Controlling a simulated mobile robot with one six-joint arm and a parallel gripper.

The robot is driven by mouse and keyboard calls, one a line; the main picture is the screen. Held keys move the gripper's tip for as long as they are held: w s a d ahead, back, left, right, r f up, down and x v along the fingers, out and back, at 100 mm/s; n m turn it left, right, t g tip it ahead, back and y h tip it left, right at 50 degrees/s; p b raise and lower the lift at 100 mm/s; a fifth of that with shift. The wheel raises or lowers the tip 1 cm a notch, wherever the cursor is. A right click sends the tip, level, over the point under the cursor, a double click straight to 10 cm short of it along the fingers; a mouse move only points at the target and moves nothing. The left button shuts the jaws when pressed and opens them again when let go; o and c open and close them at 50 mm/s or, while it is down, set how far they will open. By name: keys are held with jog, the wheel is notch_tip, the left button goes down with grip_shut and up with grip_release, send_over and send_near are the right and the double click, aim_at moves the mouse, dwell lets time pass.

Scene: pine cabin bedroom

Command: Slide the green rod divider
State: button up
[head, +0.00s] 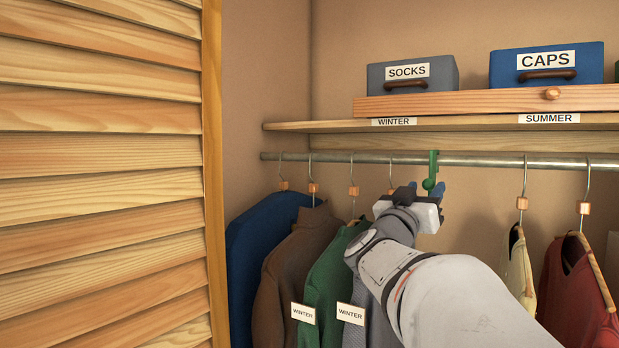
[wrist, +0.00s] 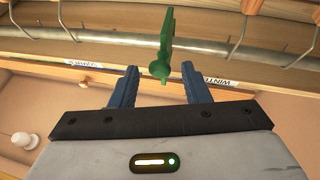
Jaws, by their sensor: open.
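The green rod divider (head: 432,170) hangs on the metal closet rod (head: 470,160), between the winter clothes and the summer clothes. It has a hook over the rod and a round knob at its lower end. In the wrist view, the divider (wrist: 163,52) shows its knob between the tips of my two blue fingers, with a gap on each side. My gripper (wrist: 164,84) is open and holds nothing. In the head view, my gripper (head: 425,190) is just below the rod at the divider, and my arm hides part of the clothes behind it.
Left of the divider hang a blue garment (head: 262,240), a brown one (head: 295,265), a green one (head: 330,270) and a grey one. A cream garment (head: 517,262) and a red one (head: 578,285) hang to the right. The rod is bare between divider and cream garment. A shelf (head: 340,126) runs above.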

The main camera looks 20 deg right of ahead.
aim_at(433, 173)
jog(key=shift+p+x, duration=0.35)
jog(key=shift+x, duration=1.15)
jog(key=shift+c, duration=0.4)
grip_shut()
